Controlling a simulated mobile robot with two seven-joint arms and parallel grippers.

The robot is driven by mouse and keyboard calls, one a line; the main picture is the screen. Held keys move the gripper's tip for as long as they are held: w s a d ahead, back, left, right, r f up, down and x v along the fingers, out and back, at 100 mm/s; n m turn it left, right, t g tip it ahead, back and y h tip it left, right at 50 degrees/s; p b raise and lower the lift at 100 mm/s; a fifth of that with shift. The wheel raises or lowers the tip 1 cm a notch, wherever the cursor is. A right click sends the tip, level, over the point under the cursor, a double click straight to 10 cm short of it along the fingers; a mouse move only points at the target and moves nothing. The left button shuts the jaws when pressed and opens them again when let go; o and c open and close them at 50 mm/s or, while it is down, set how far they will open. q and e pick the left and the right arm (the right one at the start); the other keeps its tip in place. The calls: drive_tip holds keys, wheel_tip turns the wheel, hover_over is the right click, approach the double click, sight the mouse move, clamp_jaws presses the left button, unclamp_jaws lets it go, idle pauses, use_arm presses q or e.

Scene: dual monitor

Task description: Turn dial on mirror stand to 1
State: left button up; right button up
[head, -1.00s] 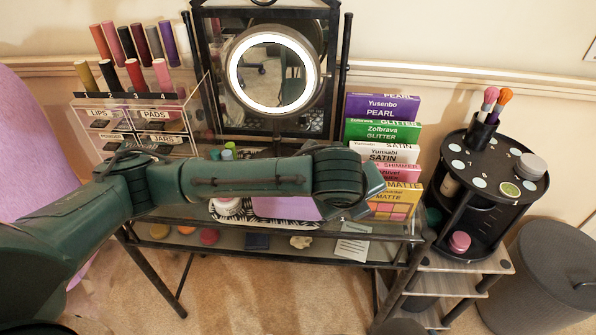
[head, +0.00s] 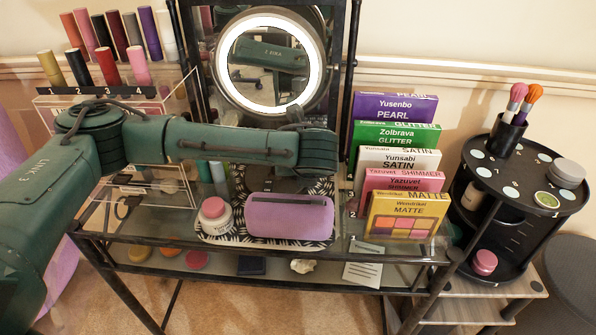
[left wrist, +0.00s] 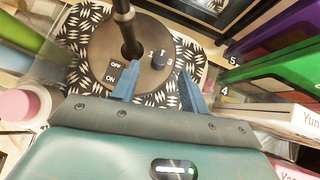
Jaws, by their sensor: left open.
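The mirror stand's round lit mirror (head: 322,62) faces me in the head view, at the back of the glass table. In the left wrist view its round brown-grey base (left wrist: 102,58) sits on a black-and-white patterned tray (left wrist: 78,38). A small dark dial (left wrist: 158,60) on the base has 1 to its left and 3 to its right. OFF and ON labels are left of it. My left gripper (left wrist: 155,68) is open, its blue fingertips on either side of the dial; contact is unclear. My right gripper is out of view.
Right of the tray stand upright palette boxes (head: 398,135). A purple case (head: 288,224) and a white jar (head: 214,216) sit on the tray's front. A clear lipstick rack (head: 160,112) stands left, a black round organizer (head: 556,212) right.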

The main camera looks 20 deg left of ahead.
use_arm(q)
drive_tip(key=x, duration=0.5)
drive_tip(key=shift+w+f+b, duration=0.15)
drive_tip(key=shift+b, duration=0.25)
drive_tip(key=shift+c, duration=0.4)
clamp_jaws()
